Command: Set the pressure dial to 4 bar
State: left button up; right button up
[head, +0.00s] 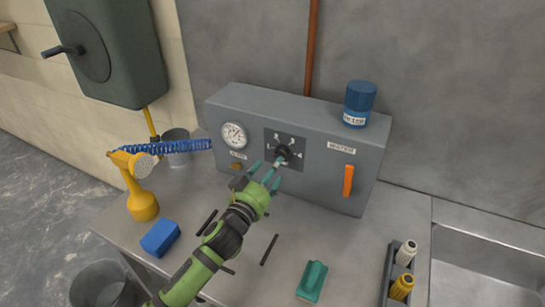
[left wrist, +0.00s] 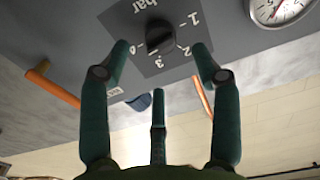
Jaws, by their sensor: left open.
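The pressure dial is a black knob (head: 282,152) on a dark square plate on the front of a grey box (head: 230,105). In the left wrist view the knob (left wrist: 159,37) sits amid white numbers 1 to 4 and the word "bar", seen turned over. I cannot read its setting surely. My left gripper (head: 270,172) has teal fingers, spread open and empty, just in front of the knob. In the left wrist view two fingers frame the knob at either side, and a third is below; contact is not clear. My right gripper is not in view.
A round gauge (head: 234,136) is left of the dial, an orange lever (head: 348,180) right. A blue can (head: 359,104) stands on the box. A yellow tool (head: 143,205), blue block (head: 160,238) and teal-handled item (head: 312,281) are on the bench, a sink (head: 480,270) at right.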

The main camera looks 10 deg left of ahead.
aim_at(281, 154)
pick_arm(q)
jog(key=w, duration=0.2)
jog(key=w+d+p, duration=0.1)
jog(key=w, duration=0.2)
jog(key=shift+w, duration=0.3)
jog(key=shift+f, duration=0.1)
jog(key=c, duration=1.2)
